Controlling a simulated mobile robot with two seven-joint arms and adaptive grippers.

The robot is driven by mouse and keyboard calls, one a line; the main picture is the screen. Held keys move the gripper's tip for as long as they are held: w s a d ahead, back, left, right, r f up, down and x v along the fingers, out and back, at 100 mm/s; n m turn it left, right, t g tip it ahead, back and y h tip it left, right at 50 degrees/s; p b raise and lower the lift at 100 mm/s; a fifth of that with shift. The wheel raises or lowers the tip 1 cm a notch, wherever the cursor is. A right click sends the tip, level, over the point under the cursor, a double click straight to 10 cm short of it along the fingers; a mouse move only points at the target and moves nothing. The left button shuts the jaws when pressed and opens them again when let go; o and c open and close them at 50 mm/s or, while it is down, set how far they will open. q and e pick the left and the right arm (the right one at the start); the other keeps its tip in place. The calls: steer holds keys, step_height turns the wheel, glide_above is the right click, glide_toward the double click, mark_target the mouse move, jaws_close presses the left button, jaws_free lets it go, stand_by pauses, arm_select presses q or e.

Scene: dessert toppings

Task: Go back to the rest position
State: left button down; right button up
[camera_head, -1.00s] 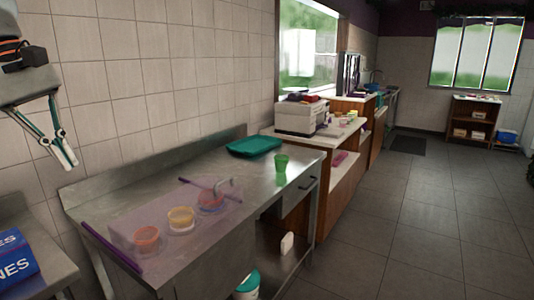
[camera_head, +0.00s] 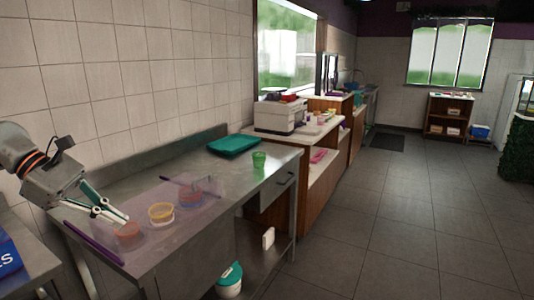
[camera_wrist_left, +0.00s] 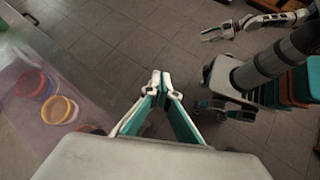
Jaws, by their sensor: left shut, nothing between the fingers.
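My left gripper (camera_head: 124,218) is shut and empty. In the head view it hangs in front of the near end of the steel table (camera_head: 228,165), overlapping the orange-red bowl (camera_head: 127,236) in the picture. In the left wrist view its fingertips (camera_wrist_left: 160,74) meet over the grey floor, with the topping bowls off to the left. My right gripper (camera_wrist_left: 216,32) shows small at the top of the wrist view, away from the table; its finger opening is too small to judge.
A yellow bowl (camera_head: 161,213) and a red bowl stand in the translucent purple area on the table. A teal tray (camera_head: 234,145) and green cup (camera_head: 259,160) are farther back. A blue object (camera_head: 8,257) lies at left. The floor at right is clear.

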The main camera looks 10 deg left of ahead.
arm_select(q)
steer(key=w+d+f+n+t, duration=0.1)
steer(key=d+f+n+t, duration=0.25)
steer(key=f+n, duration=0.55)
steer(key=w+d+f+n+t, duration=0.1)
steer(key=d+f+n+t, duration=0.25)
steer(key=f+n, duration=0.45)
steer(key=w+d+f+n+t, duration=0.15)
steer(key=f+n+t, duration=0.25)
steer(key=f+n, duration=0.5)
steer(key=s+d+f+n+g+y, duration=0.1)
steer(key=s+d+f+n+y, duration=0.2)
steer(key=s+d+f+n, duration=0.4)
steer(key=s+d+f+n+g+y, duration=0.2)
steer(key=s+d+f+n, duration=0.5)
steer(key=f+n, duration=0.7)
steer(key=s+n+y, duration=0.1)
steer(key=s, duration=0.1)
steer(key=shift+s+f+g+y+p, duration=0.25)
steer(key=shift+s+g+y+p, duration=0.05)
steer(key=shift+p, duration=0.1)
